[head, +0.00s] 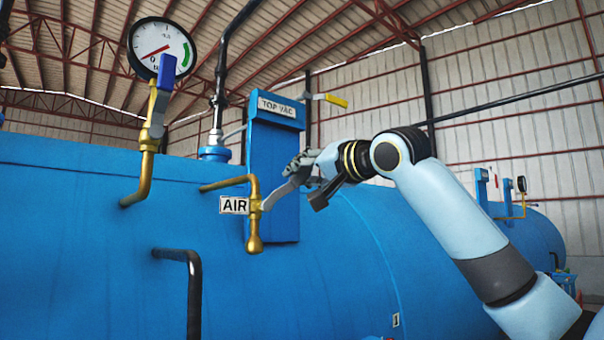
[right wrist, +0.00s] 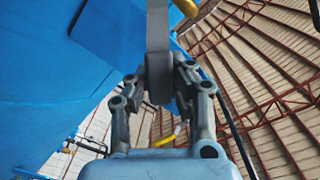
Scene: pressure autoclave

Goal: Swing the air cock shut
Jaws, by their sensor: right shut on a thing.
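The air cock (head: 255,212) is a brass valve on a bent brass pipe on the blue vessel, beside a white AIR label (head: 234,205). Its grey lever (head: 276,195) slants up and right from the brass body. My right gripper (head: 298,172) is shut on the lever's outer end, reaching in from the right. In the right wrist view the flat grey lever (right wrist: 157,35) runs down between the two fingers of my right gripper (right wrist: 158,82). A bit of brass (right wrist: 187,8) shows at the top edge. My left gripper is out of view.
A blue TOP VAC panel (head: 273,140) stands close behind the cock, with a yellow-ended lever (head: 336,101) above my right gripper. A pressure gauge (head: 161,49) on a brass pipe stands to the left. A black bent pipe (head: 193,290) is below left.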

